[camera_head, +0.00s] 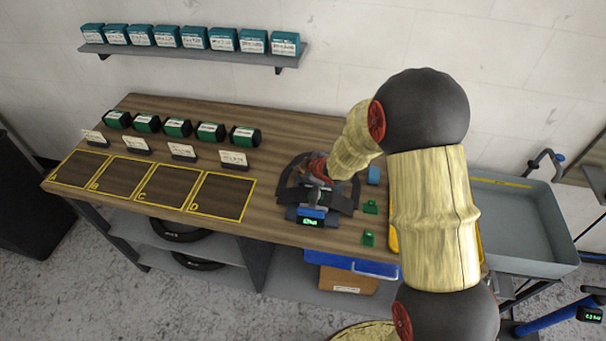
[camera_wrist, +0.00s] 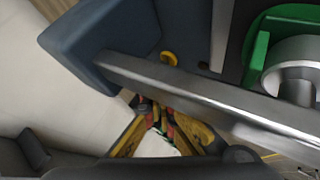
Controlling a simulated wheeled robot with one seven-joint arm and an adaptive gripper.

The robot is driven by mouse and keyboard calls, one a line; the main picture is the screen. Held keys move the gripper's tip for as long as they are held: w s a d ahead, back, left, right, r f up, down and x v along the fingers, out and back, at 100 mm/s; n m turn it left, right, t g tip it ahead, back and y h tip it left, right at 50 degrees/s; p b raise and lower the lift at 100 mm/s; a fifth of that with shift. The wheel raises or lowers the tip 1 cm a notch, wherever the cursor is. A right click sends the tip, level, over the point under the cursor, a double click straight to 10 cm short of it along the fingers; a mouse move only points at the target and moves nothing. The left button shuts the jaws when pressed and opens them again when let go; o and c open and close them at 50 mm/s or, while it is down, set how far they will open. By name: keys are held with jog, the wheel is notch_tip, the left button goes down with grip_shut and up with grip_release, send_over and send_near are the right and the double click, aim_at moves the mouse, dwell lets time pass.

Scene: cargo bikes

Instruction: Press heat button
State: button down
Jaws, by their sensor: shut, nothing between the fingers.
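A small heater-like device with a blue front and a lit green display (camera_head: 312,222) stands near the front edge of the workbench, right of square D. My gripper (camera_head: 319,184) is over this device at the end of my arm, and it hides much of it. In the wrist view, my gripper's shut, empty fingers (camera_wrist: 158,112) show yellow, black and red. They are beside a blue-grey block (camera_wrist: 110,38) and a metal bar (camera_wrist: 190,95). A green part with a metal ring (camera_wrist: 292,72) is at right. I cannot make out the heat button or any contact with it.
The wooden workbench (camera_head: 150,110) carries several dark green boxes (camera_head: 178,127), cards and yellow-outlined squares (camera_head: 222,196). Small green pieces (camera_head: 369,207) and a blue item (camera_head: 374,175) lie right of the device. A grey bin (camera_head: 525,215) stands at far right. A shelf (camera_head: 185,54) holds teal boxes.

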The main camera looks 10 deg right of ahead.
jog(key=shift+s+d+f, duration=0.1)
jog(key=shift+s+f, duration=0.15)
jog(key=shift+f, duration=0.2)
jog(key=shift+s+d+f, duration=0.1)
jog(key=shift+s+f, duration=0.15)
jog(key=shift+f, duration=0.2)
jog(key=shift+r, duration=0.1)
jog(key=shift+d+r+p, duration=0.1)
jog(key=shift+r+p, duration=0.45)
jog(key=shift+r, duration=0.15)
jog(key=shift+w+r, duration=0.1)
jog(key=shift+r, duration=0.05)
jog(key=shift+r+p, duration=0.25)
jog(key=shift+p, duration=0.05)
notch_tip(320, 180, up, 5)
jog(key=p, duration=0.4)
jog(key=shift+w, duration=0.15)
